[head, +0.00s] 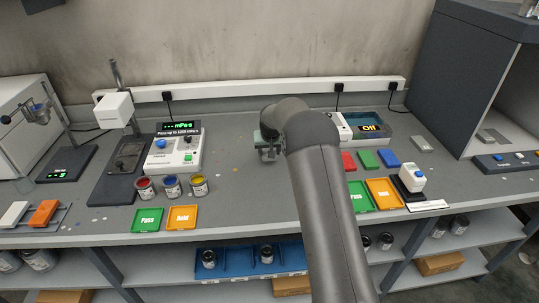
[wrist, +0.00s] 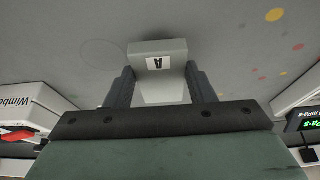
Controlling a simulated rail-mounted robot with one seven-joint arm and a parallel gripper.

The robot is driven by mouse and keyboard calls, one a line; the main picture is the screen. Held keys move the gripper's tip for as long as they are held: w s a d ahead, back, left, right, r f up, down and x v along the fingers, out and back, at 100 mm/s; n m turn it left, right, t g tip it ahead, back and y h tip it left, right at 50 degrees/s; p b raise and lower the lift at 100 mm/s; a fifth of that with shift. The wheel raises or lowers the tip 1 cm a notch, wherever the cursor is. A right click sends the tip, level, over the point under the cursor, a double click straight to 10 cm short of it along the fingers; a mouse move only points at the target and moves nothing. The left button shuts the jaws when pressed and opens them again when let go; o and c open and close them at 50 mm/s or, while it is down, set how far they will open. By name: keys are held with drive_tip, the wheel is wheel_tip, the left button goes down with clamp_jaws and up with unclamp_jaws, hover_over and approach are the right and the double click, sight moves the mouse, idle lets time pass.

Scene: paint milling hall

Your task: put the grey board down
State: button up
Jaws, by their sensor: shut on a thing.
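The grey board (wrist: 174,52) is pale grey with a white label marked "A". In the wrist view it sits between the two dark fingers of my gripper (wrist: 160,80), which is shut on it. In the head view my gripper (head: 268,150) is over the middle of the grey bench, partly hidden by my arm. The board is too small and covered there to make out clearly. I cannot tell whether the board touches the bench top.
The bench (head: 240,190) is clear around my gripper. To the left stand a viscometer display unit (head: 175,150) and paint cans (head: 172,185). To the right lie red (head: 348,161), green (head: 367,159) and blue panels (head: 388,158) and an orange tray (head: 384,194).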

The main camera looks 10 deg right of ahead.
drive_tip(key=shift+f, duration=1.55)
drive_tip(key=o, duration=1.1)
drive_tip(key=shift+c, duration=0.2)
drive_tip(key=shift+r, duration=0.1)
drive_tip(key=shift+r+p, duration=0.25)
drive_tip(key=shift+p, duration=0.1)
drive_tip(key=b+v, duration=0.3)
drive_tip(key=v, duration=0.9)
drive_tip(key=s+r+g, duration=0.1)
drive_tip(key=s+r, duration=0.1)
drive_tip(key=s, duration=1.4)
drive_tip(key=s+r+g, duration=0.1)
drive_tip(key=s+r, duration=0.2)
drive_tip(key=s, duration=1.4)
drive_tip(key=shift+s+a+r+n+g, duration=0.2)
drive_tip(key=shift+s+a+n+g, duration=0.05)
drive_tip(key=shift+a+n+g, duration=0.15)
drive_tip(key=shift+o, duration=0.4)
drive_tip(key=s+f+g, duration=0.1)
drive_tip(key=s+f, duration=0.2)
drive_tip(key=s, duration=1)
drive_tip(key=shift+f, duration=0.25)
